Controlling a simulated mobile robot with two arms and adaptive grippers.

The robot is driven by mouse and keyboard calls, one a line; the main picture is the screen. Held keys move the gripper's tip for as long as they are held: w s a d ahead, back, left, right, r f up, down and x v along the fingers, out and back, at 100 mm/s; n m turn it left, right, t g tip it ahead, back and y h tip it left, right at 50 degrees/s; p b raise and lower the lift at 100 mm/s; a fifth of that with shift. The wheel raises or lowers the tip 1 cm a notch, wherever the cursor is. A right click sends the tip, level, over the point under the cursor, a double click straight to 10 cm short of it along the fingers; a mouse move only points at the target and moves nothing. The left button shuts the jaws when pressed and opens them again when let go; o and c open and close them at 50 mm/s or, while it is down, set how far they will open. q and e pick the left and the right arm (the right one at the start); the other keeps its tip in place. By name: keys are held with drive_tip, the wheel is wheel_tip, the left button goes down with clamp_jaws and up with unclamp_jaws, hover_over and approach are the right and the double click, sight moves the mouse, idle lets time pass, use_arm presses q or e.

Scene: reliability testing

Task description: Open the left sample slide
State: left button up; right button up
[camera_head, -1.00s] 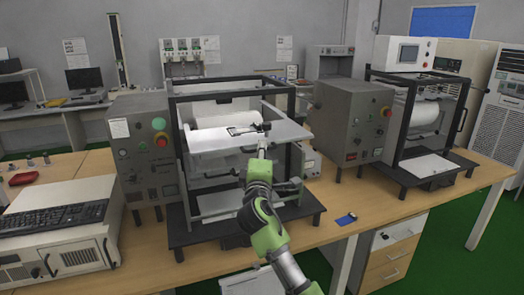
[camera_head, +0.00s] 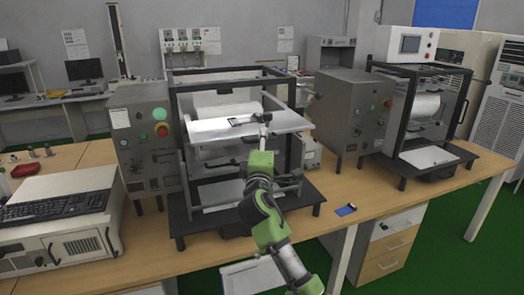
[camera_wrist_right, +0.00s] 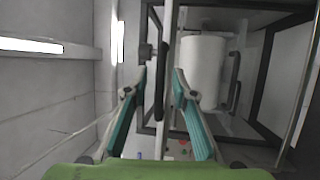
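The left test machine (camera_head: 176,100) is a black open frame with a white roller (camera_head: 222,108) inside. Its sample slide (camera_head: 205,132), a flat pale plate, sticks out level at the front, with a small dark-framed piece on top. A dark handle (camera_wrist_right: 160,95) shows in the right wrist view. My right gripper (camera_wrist_right: 160,72) has its two fingers apart, one on each side of the handle and the plate edge; whether they touch is unclear. In the head view my right arm reaches up to the slide's front edge, its fingertips small there. My left gripper is out of view.
A grey control box (camera_head: 145,140) with a green button stands left of the frame. Another control box (camera_head: 350,112) and a second machine (camera_head: 386,135) stand to the right. A keyboard (camera_head: 50,204) lies at left. A small blue item (camera_head: 346,210) lies on the bench (camera_head: 330,232).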

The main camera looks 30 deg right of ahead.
drive_tip(key=v, duration=1.1)
drive_tip(key=shift+s+a+r, duration=0.15)
drive_tip(key=shift+s, duration=0.05)
drive_tip(key=w+a+f+n+g+y, duration=0.1)
drive_tip(key=w+a+f+y, duration=0.15)
drive_tip(key=f, duration=1.15)
drive_tip(key=w+a+f+n+g+y, duration=0.1)
drive_tip(key=a+f+g+y, duration=0.2)
drive_tip(key=f, duration=1)
drive_tip(key=s+a+f+m+g+y, duration=0.15)
drive_tip(key=s+f, duration=0.25)
drive_tip(key=f, duration=0.8)
drive_tip(key=s+a+f+g+y, duration=0.1)
drive_tip(key=s+a+f+y, duration=0.3)
drive_tip(key=f, duration=0.7)
drive_tip(key=s+a+f+m+g, duration=0.1)
drive_tip(key=s+f+m+g, duration=0.15)
drive_tip(key=s+f, duration=1.1)
drive_tip(key=s+a+f+m+g, duration=0.15)
drive_tip(key=s+f+g, duration=0.25)
drive_tip(key=s+f, duration=1)
drive_tip(key=s+f+m+g, duration=0.1)
drive_tip(key=s+m, duration=0.3)
drive_tip(key=s, duration=1.5)
drive_tip(key=shift+s+d+g+y, duration=0.2)
drive_tip(key=shift+d+g+y, duration=0.2)
drive_tip(key=shift+g, duration=0.2)
